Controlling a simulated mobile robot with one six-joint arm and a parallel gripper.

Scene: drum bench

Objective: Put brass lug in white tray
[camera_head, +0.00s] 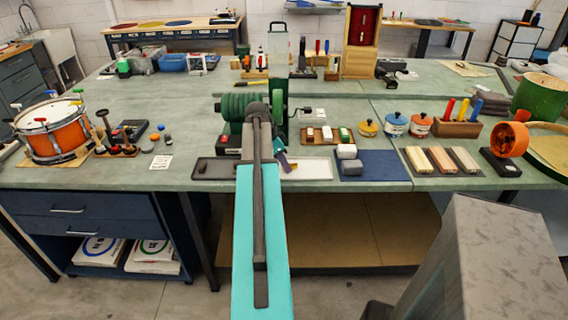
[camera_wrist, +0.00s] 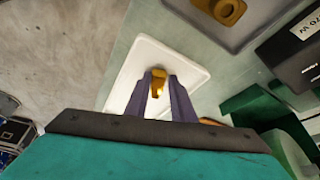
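The white tray (camera_head: 312,170) lies flat near the front edge of the bench; it also shows in the wrist view (camera_wrist: 190,58). My gripper (camera_wrist: 159,78) is over this tray, with its two purple fingers on either side of the brass lug (camera_wrist: 158,76). The fingertips appear shut on the lug. The gap between the lug and the tray floor is hard to judge. In the head view my gripper (camera_head: 284,160) shows at the tray's left part, and the lug is hidden there.
A grey tray (camera_head: 222,170) lies left of the white tray; the wrist view shows another brass-coloured part (camera_wrist: 229,10) in it. A green machine (camera_head: 240,107) stands behind my arm. A blue mat (camera_head: 376,165) with white and dark blocks lies to the right.

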